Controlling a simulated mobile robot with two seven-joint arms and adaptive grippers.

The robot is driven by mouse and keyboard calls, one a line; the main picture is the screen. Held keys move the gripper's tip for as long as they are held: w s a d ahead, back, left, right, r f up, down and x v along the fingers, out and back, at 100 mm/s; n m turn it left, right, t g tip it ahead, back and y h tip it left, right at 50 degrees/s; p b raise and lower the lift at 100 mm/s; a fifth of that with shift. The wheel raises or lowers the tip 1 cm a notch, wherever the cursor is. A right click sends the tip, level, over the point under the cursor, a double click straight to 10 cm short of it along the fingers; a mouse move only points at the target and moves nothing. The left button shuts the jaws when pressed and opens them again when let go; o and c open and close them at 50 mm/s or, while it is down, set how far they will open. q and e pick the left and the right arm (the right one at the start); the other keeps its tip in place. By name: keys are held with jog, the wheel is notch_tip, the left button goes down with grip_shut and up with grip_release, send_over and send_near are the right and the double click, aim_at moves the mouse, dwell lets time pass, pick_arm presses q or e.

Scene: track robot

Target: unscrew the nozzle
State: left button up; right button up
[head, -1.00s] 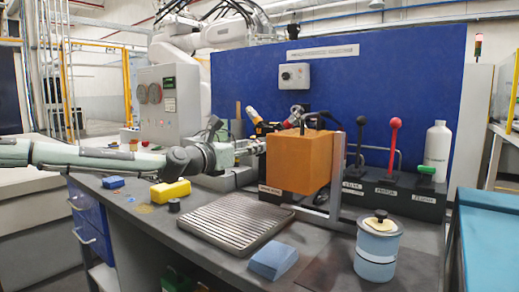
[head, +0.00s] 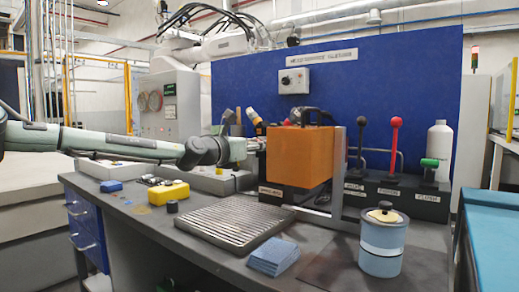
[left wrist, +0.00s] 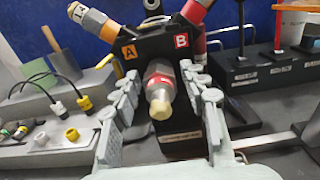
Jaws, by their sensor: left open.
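The nozzle (left wrist: 160,88) shows in the left wrist view, with a beige tip, a metal body and a red band. It sticks out from a black block (left wrist: 150,52) marked A and B. My left gripper (left wrist: 162,112) is open, with one grey finger on each side of the nozzle. I cannot tell whether either finger touches it. In the head view my left gripper (head: 248,147) reaches in from the left, next to an orange cube (head: 296,157). The nozzle cannot be made out there. My right gripper is not in view.
Around the black block are an orange-collared fitting (left wrist: 92,20) and a red-collared fitting (left wrist: 196,10). A ribbed metal tray (head: 235,222), yellow block (head: 168,192), blue block (head: 273,257) and blue-grey canister (head: 381,245) stand on the bench. Levers (head: 393,150) stand at the right.

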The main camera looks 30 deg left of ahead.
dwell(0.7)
pick_arm(q)
jog(key=shift+s+p, duration=0.35)
jog(key=shift+s, duration=0.45)
jog(key=shift+b, duration=0.3)
